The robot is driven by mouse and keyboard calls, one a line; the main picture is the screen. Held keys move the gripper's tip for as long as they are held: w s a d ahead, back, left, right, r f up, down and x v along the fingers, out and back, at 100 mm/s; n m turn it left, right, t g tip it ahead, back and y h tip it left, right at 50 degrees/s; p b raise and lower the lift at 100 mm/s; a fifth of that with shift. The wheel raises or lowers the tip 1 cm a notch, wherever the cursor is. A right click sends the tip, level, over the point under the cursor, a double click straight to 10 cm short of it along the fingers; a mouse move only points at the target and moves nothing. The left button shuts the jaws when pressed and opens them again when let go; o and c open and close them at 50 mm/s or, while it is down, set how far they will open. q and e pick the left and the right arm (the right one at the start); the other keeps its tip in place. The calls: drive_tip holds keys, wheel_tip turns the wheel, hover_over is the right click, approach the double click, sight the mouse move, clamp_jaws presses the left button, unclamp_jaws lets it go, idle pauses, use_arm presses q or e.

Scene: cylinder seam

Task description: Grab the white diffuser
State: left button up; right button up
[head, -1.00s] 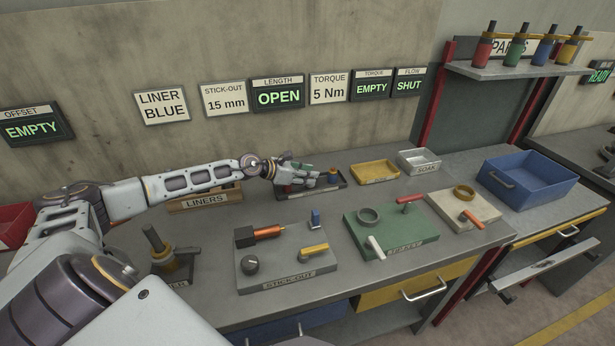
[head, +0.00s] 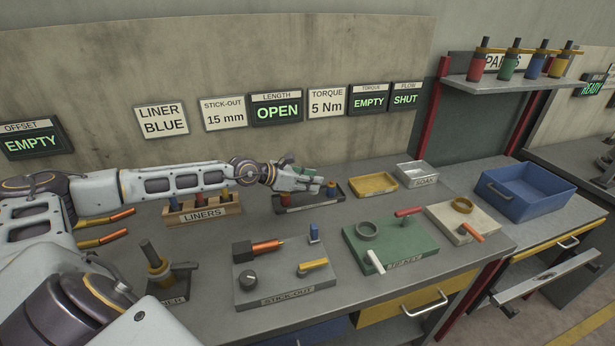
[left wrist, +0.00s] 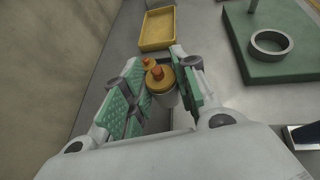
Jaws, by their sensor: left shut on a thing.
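My left gripper (head: 318,181) is over the dark tray (head: 291,210) at the back of the bench. In the head view the fingers mostly hide that part. I cannot tell how far it is clear of the tray. Another orange-topped part (left wrist: 148,63) stands just beyond it; in the head view this part (head: 331,188) looks blue below. My right gripper is not in view.
The liners rack (head: 203,213) is left of the tray, under my forearm. A yellow tray (head: 373,184) and the metal soak tray (head: 417,174) lie to the right. The stick-out block (head: 285,292) and green tip-key board (head: 400,245) are in front. A blue bin (head: 528,190) stands far right.

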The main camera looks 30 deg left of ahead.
use_arm(q)
drive_tip(key=s+d+b, duration=0.8)
drive_tip(key=s+d, duration=0.1)
drive_tip(key=d, duration=0.2)
drive_tip(key=shift+s+d, duration=0.2)
drive_tip(key=shift+s, duration=0.15)
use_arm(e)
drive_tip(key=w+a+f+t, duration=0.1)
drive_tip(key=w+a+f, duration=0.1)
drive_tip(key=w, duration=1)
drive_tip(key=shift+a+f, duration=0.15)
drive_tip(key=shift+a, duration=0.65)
